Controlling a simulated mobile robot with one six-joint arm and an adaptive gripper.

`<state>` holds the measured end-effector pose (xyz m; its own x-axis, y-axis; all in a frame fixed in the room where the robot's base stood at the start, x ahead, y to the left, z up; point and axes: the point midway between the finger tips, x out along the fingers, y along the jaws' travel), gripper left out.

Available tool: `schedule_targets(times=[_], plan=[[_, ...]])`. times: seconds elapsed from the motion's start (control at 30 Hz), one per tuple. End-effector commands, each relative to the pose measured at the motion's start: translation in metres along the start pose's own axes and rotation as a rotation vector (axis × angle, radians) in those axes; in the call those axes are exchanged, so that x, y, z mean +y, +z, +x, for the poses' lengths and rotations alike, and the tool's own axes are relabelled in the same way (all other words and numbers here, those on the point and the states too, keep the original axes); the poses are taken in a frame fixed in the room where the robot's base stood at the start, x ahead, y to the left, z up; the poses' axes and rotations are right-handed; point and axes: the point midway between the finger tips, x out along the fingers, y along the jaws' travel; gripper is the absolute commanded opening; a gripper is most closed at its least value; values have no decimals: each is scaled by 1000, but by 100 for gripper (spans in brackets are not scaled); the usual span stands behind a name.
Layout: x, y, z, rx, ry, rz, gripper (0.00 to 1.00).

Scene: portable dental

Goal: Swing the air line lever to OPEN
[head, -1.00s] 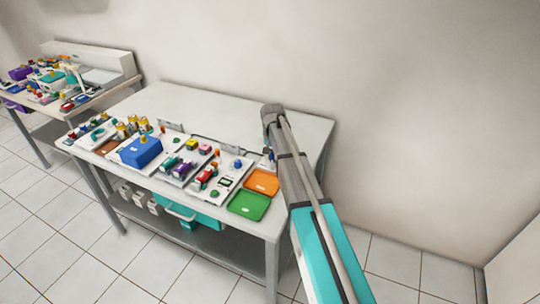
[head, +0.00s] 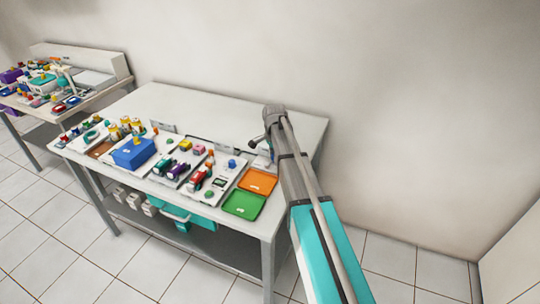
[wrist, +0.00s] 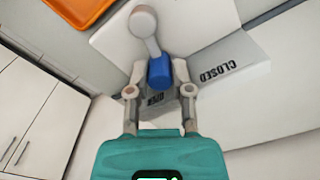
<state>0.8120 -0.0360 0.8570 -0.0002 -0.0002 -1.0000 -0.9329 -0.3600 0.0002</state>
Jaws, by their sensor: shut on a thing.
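The air line lever (wrist: 150,45) shows in the wrist view, with a pale round hub at the top, a grey arm and a blue grip (wrist: 160,71) at its lower end. My gripper (wrist: 159,74) is shut on the blue grip, one finger on each side. The OPEN label (wrist: 155,99) lies just below the blue grip, between my fingers and partly covered. The CLOSED label (wrist: 215,74) is off to the right. In the head view my arm and the table's right end hide most of the lever.
An orange tray (head: 257,181) and a green tray (head: 244,205) lie at the table's front right. A blue box (head: 134,153) and several coloured parts stand to their left. The back of the table (head: 220,110) is clear. A second cluttered table (head: 105,92) stands far left.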

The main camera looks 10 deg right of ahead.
Motion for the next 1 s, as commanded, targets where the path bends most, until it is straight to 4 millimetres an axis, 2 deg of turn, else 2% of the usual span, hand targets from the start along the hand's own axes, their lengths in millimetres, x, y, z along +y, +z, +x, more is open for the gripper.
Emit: schedule_targets(times=[0.3, 0.5, 1.0], plan=[[11, 0, 0, -3, -1, 282, 0], [15, 1, 0, -4, -1, 406, 0], [17, 2, 0, -5, -1, 490, 0]])
